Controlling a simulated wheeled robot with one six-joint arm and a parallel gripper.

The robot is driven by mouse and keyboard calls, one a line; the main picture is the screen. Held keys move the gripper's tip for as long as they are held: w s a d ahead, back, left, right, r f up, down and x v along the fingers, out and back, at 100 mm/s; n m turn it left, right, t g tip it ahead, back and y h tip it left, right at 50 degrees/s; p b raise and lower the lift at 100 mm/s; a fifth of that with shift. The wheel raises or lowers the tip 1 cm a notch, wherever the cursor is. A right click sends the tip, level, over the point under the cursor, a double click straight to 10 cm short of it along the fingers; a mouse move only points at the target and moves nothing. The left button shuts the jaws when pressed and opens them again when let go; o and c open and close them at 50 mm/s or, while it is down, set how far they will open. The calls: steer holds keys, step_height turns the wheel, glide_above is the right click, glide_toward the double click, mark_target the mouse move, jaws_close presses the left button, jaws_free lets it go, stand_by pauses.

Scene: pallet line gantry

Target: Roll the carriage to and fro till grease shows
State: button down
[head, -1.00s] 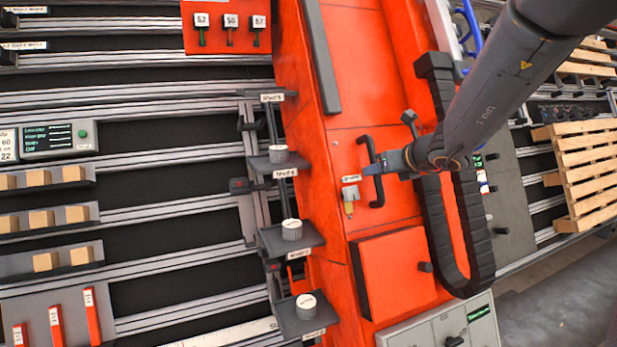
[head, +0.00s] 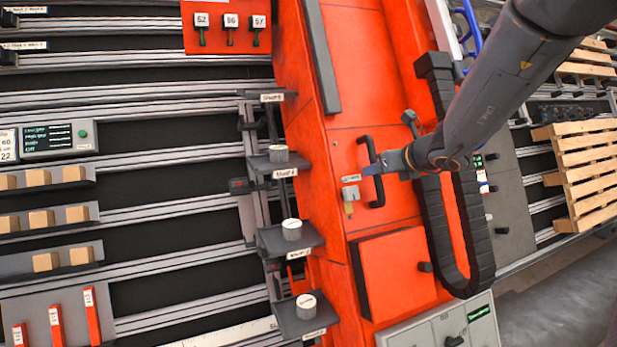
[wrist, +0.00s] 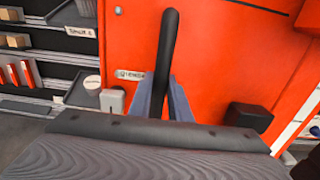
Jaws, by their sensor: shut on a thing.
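The orange carriage (head: 375,115) fills the middle of the head view, with a black bar handle (head: 366,150) on its face. My gripper (head: 372,170) is shut on this handle. In the wrist view the handle (wrist: 168,50) runs down between the two blue-grey fingers of my gripper (wrist: 163,95). A small grey fitting with a yellowish clear tip (head: 350,201) sits on the carriage just left of the handle. In the wrist view a grey block (wrist: 112,100) shows below a partly covered label. I cannot make out grease in these frames.
Shelves with white-lidded pots (head: 292,229) stand along the carriage's left side. A black cable chain (head: 470,240) loops to its right. An orange panel with a black knob (head: 398,270) lies below the handle. A wooden pallet (head: 588,170) is at far right.

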steer(key=shift+w+d, duration=0.1)
steer(key=shift+d, duration=0.1)
stand_by(0.4)
steer(key=d, duration=0.1)
steer(key=w+d+p, duration=0.1)
steer(key=d, duration=0.1)
steer(key=w+d, duration=0.1)
steer(key=d, duration=0.1)
stand_by(0.6)
steer(key=shift+w, duration=0.1)
steer(key=shift+p, duration=0.3)
